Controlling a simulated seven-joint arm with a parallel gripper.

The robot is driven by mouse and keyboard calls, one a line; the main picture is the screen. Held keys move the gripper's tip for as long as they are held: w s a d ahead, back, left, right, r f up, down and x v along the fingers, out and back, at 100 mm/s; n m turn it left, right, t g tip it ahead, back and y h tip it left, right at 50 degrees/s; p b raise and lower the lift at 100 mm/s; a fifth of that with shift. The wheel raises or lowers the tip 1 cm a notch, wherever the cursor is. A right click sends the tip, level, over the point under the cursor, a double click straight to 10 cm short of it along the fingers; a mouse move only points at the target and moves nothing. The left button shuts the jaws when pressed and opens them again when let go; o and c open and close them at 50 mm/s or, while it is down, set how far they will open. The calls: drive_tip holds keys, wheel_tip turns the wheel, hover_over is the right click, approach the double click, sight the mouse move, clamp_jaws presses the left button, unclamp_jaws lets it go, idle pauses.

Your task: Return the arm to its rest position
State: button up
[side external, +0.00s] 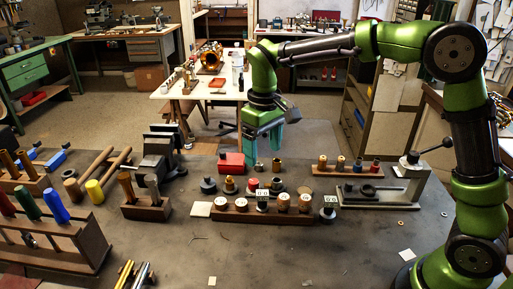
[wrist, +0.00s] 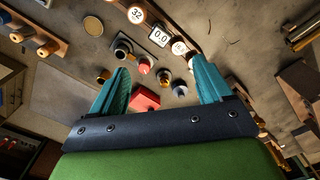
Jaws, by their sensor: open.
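My gripper (side external: 264,150) hangs fingers-down at the end of my green arm, over the far middle part of the grey workbench (side external: 300,262). In the wrist view my gripper (wrist: 160,92) shows two teal fingers spread wide apart with nothing held between them. Small brass, red and dark parts on the bench appear beyond the fingers. A red block (side external: 231,163) stands just left of the gripper in the side view, and it also shows between the fingers in the wrist view (wrist: 146,98). I cannot tell the exact height of the fingertips above the bench.
A wooden rack with round white-topped pieces (side external: 260,215) lies in front of the gripper. A dark vise (side external: 158,160) and a tool rack (side external: 60,238) stand left. A grey fixture (side external: 385,192) stands right. The bench's front middle is mostly clear.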

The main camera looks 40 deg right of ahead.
drive_tip(key=s+d+r+m+t, duration=0.1)
drive_tip(key=s+t, duration=0.1)
drive_tip(key=s, duration=0.4)
drive_tip(key=s+d+r+m+t+y, duration=0.1)
drive_tip(key=s+d+r+m+t, duration=0.1)
drive_tip(key=s, duration=0.5)
drive_tip(key=s+d+r+m+t+y, duration=0.1)
drive_tip(key=s+d+m+t, duration=0.1)
drive_tip(key=s, duration=0.4)
drive_tip(key=shift+s+d+r+t, duration=0.15)
drive_tip(key=shift+s+r+t, duration=0.15)
drive_tip(key=shift+t, duration=0.3)
